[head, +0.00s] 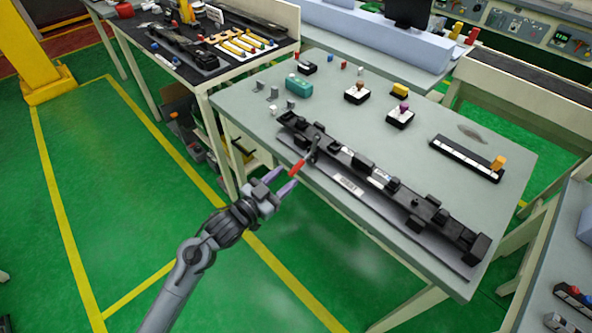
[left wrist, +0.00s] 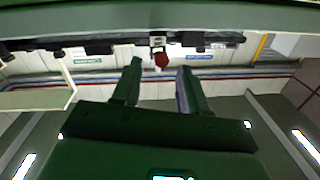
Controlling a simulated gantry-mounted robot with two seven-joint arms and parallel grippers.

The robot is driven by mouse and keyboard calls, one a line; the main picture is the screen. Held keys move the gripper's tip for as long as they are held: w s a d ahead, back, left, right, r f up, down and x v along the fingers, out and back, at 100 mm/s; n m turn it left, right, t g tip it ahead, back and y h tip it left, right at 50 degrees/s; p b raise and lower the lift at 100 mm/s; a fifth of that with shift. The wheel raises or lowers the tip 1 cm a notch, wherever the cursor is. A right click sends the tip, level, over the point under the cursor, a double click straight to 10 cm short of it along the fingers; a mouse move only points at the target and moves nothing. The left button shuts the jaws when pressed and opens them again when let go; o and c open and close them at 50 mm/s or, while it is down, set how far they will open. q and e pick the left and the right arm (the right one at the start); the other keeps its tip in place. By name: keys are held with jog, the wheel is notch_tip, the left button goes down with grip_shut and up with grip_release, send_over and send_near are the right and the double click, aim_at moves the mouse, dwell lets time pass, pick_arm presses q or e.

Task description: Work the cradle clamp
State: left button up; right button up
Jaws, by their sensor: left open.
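The cradle (head: 385,188) is a long black fixture on a grey base along the front of the table. The clamp has a dark metal lever and a red handle (head: 297,168), which points toward the table's front edge. My left gripper (head: 281,181) is open, with its fingers just short of the red handle. In the left wrist view the red handle (left wrist: 161,61) shows between the fingertips (left wrist: 159,68), with the dark cradle (left wrist: 100,46) behind it. I cannot tell whether the fingers reach around the handle. My right gripper is not in view.
A teal block (head: 299,86), a yellow block (head: 400,90) and button boxes (head: 357,92) stand behind the cradle. A black strip with an orange block (head: 498,162) lies at the right. Another workbench (head: 235,68) is at the back left. The floor before the table is clear.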

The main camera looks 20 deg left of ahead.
aim_at(291, 173)
pick_arm(q)
jog(key=shift+b+x, duration=0.5)
jog(key=shift+x, duration=2.15)
grip_shut()
